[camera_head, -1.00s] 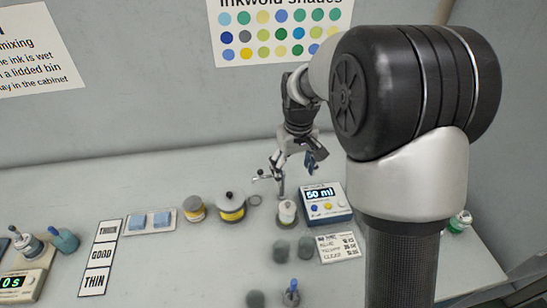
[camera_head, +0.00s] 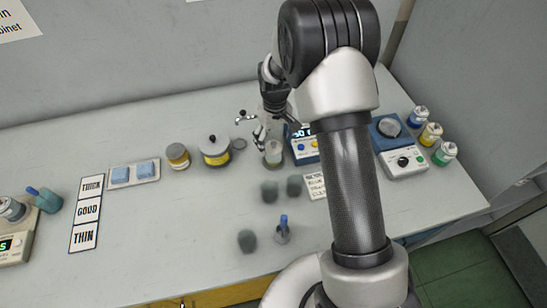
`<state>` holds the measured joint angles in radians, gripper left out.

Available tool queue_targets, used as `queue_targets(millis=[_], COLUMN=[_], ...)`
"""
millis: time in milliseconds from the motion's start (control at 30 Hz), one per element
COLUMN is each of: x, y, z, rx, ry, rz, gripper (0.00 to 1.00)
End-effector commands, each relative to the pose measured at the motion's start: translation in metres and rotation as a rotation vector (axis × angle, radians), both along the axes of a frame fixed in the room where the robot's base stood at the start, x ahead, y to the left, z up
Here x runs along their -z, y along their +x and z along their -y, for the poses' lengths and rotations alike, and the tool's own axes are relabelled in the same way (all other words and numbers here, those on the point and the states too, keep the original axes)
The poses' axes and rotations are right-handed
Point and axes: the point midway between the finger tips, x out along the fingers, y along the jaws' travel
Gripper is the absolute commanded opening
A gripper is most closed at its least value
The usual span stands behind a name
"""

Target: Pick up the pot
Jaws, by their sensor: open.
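A small pale pot (camera_head: 273,155) stands upright on the counter, just left of the blue dispenser reading 50. My gripper (camera_head: 270,133) is open, directly above or slightly behind the pot in the picture. The jaws are small and partly hidden by my own arm, so I cannot tell whether they touch the pot.
The blue dispenser (camera_head: 303,145) is close on the right, partly behind my arm. A scale (camera_head: 402,160) and coloured bottles (camera_head: 431,134) are farther right. Blue pads (camera_head: 134,173) lie left.

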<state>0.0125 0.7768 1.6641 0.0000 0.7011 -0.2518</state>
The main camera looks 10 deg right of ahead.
Motion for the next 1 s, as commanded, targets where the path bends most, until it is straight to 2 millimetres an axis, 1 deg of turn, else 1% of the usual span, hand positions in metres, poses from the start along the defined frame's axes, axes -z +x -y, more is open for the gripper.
queue_targets(millis=[167, 233, 400, 500, 767, 1000], x=[0.009, 0.016, 0.043, 0.055, 0.055, 0.055], y=[-0.001, -0.003, -0.008, -0.007, -0.007, -0.007], z=[0.000, -0.001, -0.004, -0.004, -0.004, -0.004], rx=[0.000, 0.000, 0.000, 0.000, 0.000, 0.000], ry=[0.000, 0.000, 0.000, 0.000, 0.000, 0.000], rz=[0.000, -0.001, -0.002, -0.001, 0.001, 0.001], gripper=[0.72, 0.72, 0.72, 0.72, 0.72, 0.56])
